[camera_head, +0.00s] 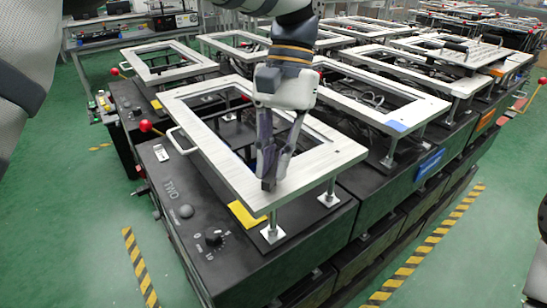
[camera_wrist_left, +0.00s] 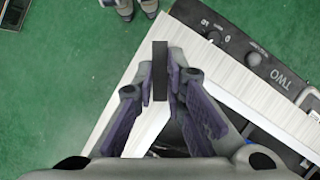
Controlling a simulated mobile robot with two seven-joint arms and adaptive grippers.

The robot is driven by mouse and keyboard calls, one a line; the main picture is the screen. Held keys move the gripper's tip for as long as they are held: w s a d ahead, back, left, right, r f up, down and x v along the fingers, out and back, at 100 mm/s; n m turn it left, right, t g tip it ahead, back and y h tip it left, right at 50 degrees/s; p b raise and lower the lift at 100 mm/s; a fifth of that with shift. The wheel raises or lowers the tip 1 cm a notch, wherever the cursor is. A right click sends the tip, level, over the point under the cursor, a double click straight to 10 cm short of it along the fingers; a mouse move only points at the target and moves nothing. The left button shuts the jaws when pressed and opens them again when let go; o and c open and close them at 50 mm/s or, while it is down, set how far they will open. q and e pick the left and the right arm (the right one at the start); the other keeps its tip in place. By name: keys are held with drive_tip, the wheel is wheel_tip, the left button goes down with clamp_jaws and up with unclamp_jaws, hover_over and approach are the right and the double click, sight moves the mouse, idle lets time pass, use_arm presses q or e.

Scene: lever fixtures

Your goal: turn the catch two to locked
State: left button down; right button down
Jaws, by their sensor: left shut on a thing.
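My left gripper (camera_head: 272,168) reaches down over the near corner of the pale frame on the box marked TWO (camera_head: 186,205). In the left wrist view the dark bar (camera_wrist_left: 160,70) stands between the purple-grey fingers (camera_wrist_left: 160,92), over the pale frame (camera_wrist_left: 232,82). The fingers hide part of it in the head view. No locked marking can be read beside it. My right gripper is not in view.
The box carries a black knob (camera_head: 213,238), a round grey button (camera_head: 185,211) and a red-balled lever (camera_head: 146,126). A yellow tag (camera_head: 247,215) lies beneath the frame's corner. Similar framed boxes stand behind and to the right. Green floor (camera_head: 90,225) is open at front left.

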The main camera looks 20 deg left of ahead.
use_arm(q)
drive_tip(key=m+y, duration=0.1)
drive_tip(key=m, duration=0.2)
drive_tip(key=shift+d, duration=0.15)
drive_tip(key=shift+s+d+m+t+y+p, duration=0.1)
drive_tip(key=shift+m+t+y+p, duration=0.4)
drive_tip(key=shift+m, duration=1)
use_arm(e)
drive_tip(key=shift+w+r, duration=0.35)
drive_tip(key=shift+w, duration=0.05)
use_arm(q)
drive_tip(key=shift+m, duration=0.3)
drive_tip(key=c, duration=1.6)
unclamp_jaws()
drive_tip(key=shift+c, duration=0.2)
drive_tip(key=v, duration=0.7)
drive_tip(key=shift+d+r, duration=0.2)
